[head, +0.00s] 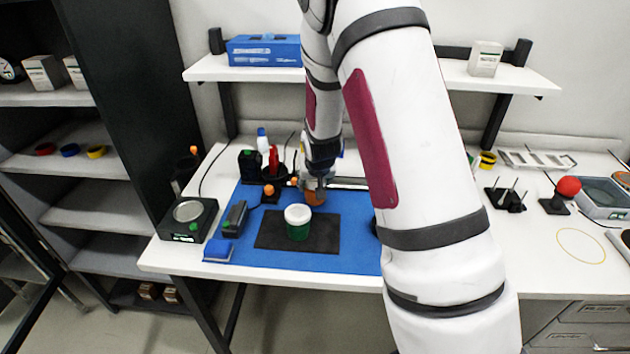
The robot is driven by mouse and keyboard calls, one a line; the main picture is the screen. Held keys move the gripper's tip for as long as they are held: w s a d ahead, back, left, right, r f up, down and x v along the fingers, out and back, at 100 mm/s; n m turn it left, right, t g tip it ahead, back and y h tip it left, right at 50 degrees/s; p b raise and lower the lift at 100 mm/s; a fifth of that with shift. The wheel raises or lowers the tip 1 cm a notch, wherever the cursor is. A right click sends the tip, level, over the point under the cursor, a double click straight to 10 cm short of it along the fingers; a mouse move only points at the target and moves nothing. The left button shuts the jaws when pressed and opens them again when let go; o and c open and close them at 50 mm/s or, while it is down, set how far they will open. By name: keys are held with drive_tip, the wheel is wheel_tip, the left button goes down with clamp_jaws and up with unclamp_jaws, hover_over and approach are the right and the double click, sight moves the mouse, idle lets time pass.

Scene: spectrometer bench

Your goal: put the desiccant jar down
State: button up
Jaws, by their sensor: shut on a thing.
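My gripper (317,184) is at the far end of my arm, over the back part of the blue mat (345,238). It is shut on an orange thing, which looks like the desiccant jar (314,198). Only a small part of that jar shows below the fingers. I cannot tell whether its base touches the mat.
A black balance (188,220) stands left of the mat. Bottles (273,158) stand behind. The dark pad's right part is bare. My arm hides the bench's middle.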

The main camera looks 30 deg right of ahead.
drive_tip(key=shift+f, duration=0.1)
drive_tip(key=o, duration=0.8)
drive_tip(key=shift+f, duration=0.1)
drive_tip(key=o, duration=0.4)
